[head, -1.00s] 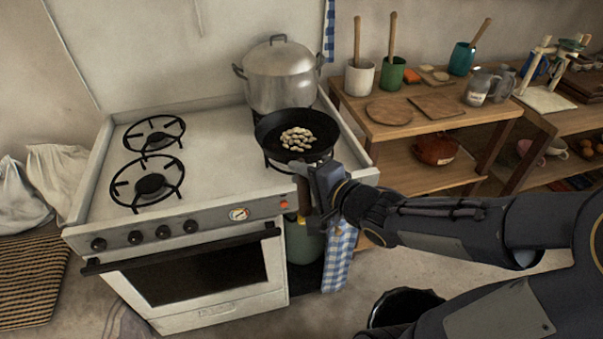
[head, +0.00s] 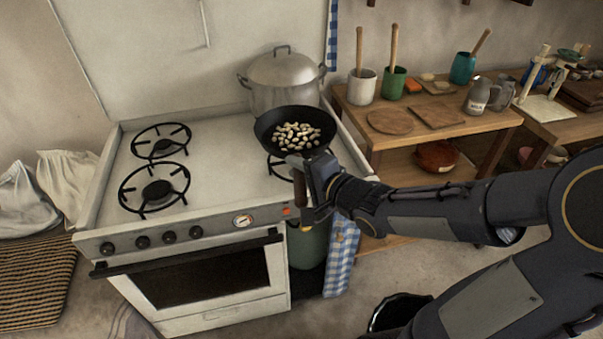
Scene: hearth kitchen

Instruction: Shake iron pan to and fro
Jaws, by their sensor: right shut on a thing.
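The black iron pan (head: 263,128) is over the front right burner of the white stove, with its bowl turned toward me. Pale beans or nuts (head: 297,135) lie spread over its bottom. My right gripper (head: 302,180) is shut on the pan's handle at the stove's front edge; the gripper hides most of the handle. Part of the burner grate (head: 281,168) shows below the pan, and the pan looks tilted and raised off it. My left gripper is not in view.
A lidded steel pot (head: 284,80) stands right behind the pan. Two empty burners (head: 156,188) are on the stove's left. A wooden shelf (head: 388,140) with cups and boards stands to the right. A checked cloth (head: 341,262) hangs below my right gripper.

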